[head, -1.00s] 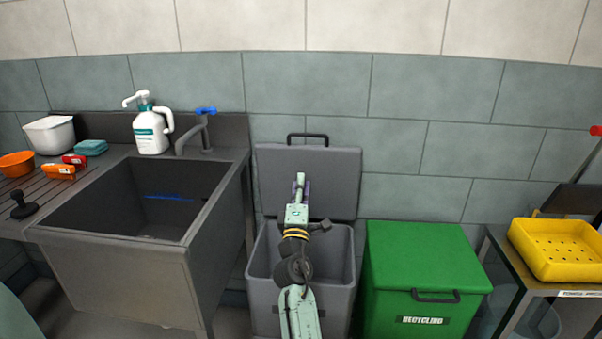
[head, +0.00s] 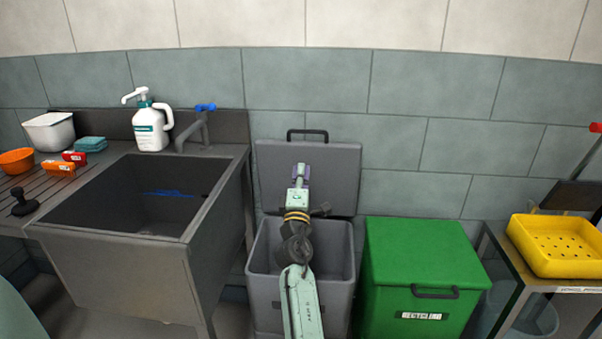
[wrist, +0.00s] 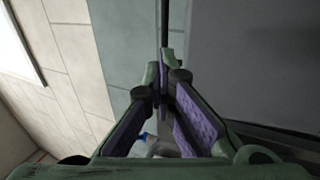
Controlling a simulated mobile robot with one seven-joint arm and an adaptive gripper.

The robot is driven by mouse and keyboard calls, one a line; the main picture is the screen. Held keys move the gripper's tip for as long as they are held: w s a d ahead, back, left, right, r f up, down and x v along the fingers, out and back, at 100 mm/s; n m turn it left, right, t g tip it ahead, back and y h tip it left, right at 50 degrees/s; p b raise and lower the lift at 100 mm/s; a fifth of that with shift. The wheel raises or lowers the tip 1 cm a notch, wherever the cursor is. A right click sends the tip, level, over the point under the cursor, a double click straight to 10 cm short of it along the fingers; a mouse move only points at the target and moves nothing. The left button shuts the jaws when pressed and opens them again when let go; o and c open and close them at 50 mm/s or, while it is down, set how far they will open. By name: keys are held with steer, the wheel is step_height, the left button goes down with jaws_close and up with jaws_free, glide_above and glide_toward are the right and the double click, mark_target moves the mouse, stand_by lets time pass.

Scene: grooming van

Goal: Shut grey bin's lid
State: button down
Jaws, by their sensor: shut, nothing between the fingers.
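The grey bin (head: 338,262) stands between the sink and the green bin, its top open. Its grey lid (head: 335,178) stands upright at the back against the tiled wall, with a dark handle (head: 307,132) along its top edge. My gripper (head: 300,168) is in front of the lid's face in the head view, with its fingers shut and empty. In the wrist view my gripper's purple-padded fingers (wrist: 163,75) meet at the tips, close to the edge of a dark grey panel that looks like the lid (wrist: 240,65). I cannot tell whether they touch it. My arm covers part of the bin's opening.
A green recycling bin (head: 415,255) with its lid down stands close on the right. A steel sink (head: 120,265) is on the left, with a pump bottle (head: 151,130) and blue-handled tap (head: 195,135) behind. A yellow tray (head: 560,262) sits on a table at far right.

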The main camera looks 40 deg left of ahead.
steer(key=c, duration=2.3)
jaws_free()
steer(key=o, duration=0.4)
steer(key=v, duration=1.2)
steer(key=shift+c, duration=0.5)
